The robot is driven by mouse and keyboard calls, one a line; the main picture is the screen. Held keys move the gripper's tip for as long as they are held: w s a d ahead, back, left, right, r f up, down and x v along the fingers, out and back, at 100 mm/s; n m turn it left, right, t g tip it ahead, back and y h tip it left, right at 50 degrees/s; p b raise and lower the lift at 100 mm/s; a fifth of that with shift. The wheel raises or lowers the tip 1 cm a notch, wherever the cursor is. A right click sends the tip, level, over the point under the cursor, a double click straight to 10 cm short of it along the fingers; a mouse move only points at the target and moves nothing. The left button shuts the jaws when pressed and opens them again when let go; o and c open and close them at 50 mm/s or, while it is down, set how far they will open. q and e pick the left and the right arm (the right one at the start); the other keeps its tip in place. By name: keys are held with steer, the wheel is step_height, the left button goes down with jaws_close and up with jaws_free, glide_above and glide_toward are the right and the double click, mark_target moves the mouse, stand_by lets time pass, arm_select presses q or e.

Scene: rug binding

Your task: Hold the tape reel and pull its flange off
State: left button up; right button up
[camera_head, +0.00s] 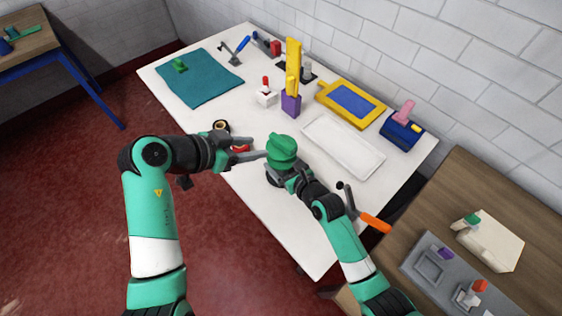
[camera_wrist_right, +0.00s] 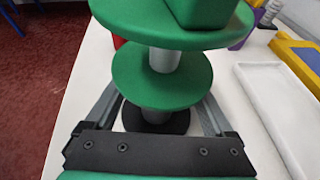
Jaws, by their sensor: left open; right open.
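The tape reel (camera_head: 282,158) stands upright on the white table, with a green top flange (camera_head: 282,142) that has a block-like green grip on it. In the right wrist view the reel shows a lower green flange (camera_wrist_right: 165,82), a grey core (camera_wrist_right: 164,60) and a black base (camera_wrist_right: 155,122). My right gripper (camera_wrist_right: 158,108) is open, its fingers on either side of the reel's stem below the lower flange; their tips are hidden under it.
An empty white tray (camera_head: 343,146) lies right of the reel. A purple holder (camera_head: 291,104) with a yellow piece stands behind it. An orange-handled tool (camera_head: 373,223) lies at the table's right edge. The front table area is clear.

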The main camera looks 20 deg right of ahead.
jaws_close()
arm_select(q)
steer(key=shift+c, duration=0.2)
steer(key=shift+c, duration=0.3)
